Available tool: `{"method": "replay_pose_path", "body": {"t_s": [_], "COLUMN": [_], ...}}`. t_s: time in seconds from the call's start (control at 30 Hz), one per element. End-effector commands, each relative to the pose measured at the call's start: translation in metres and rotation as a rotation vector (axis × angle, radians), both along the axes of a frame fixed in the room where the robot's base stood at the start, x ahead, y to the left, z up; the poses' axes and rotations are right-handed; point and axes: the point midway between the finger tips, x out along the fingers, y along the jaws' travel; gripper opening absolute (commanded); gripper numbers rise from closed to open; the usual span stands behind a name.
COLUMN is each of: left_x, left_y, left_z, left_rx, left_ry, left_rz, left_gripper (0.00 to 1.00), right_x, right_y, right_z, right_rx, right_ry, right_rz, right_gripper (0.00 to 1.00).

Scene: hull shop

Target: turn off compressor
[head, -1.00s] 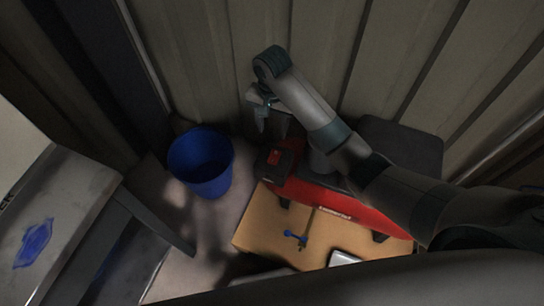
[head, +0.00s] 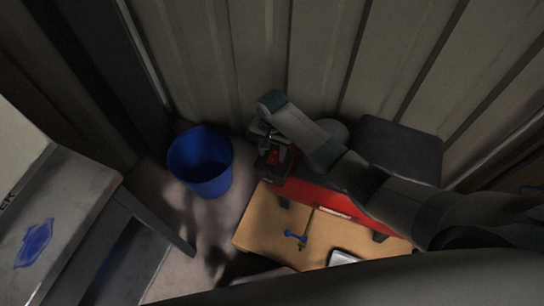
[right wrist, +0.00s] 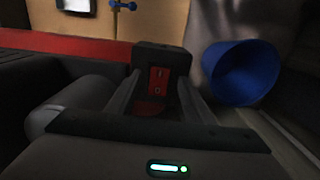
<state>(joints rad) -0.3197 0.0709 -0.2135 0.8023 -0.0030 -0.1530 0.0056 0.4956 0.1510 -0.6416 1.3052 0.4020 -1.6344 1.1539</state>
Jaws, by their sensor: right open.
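In the right wrist view the red switch (right wrist: 158,80) faces the camera, with small pale marks; I cannot tell which side is pressed. My right gripper (head: 267,146) is at the switch box. In the right wrist view its fingers (right wrist: 158,88) are spread on either side of the switch, with nothing held. I cannot tell whether they touch the box. My left gripper is out of view.
A blue bucket (head: 201,162) stands left of the switch box. A grey bench (head: 75,195) with a blue stain is farther left. A corrugated wall (head: 220,60) closes off the back. A blue tool (head: 296,237) lies on the cardboard (head: 262,230).

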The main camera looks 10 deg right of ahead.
Motion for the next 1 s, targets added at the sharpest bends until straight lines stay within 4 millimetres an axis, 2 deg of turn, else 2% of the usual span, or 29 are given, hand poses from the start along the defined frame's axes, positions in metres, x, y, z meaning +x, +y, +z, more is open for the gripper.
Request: {"method": "replay_pose_path", "body": {"t_s": [0.1, 0.23, 0.67, 0.83, 0.87, 1.0], "left_x": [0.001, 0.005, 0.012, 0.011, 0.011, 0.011], "left_y": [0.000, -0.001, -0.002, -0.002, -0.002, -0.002], "left_z": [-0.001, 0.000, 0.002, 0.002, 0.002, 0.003], "left_rx": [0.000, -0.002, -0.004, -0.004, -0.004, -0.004], "left_ry": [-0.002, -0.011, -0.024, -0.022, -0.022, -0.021], "left_rz": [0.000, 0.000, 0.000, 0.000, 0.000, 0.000], "left_gripper": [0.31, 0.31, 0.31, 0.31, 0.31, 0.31], "right_x": [0.000, 0.000, 0.000, 0.000, 0.000, 0.000], "right_y": [0.000, 0.000, 0.000, 0.000, 0.000, 0.000], "right_z": [-0.017, -0.029, -0.035, -0.035, -0.035, -0.035], "right_rx": [-0.001, 0.000, 0.000, 0.000, -0.001, 0.001], "right_ry": [0.002, 0.000, -0.001, -0.001, -0.001, 0.002], "right_rz": [0.000, 0.000, 0.000, 0.000, 0.000, -0.001], "right_gripper": [0.47, 0.47, 0.47, 0.09, 0.06, 0.06]}}
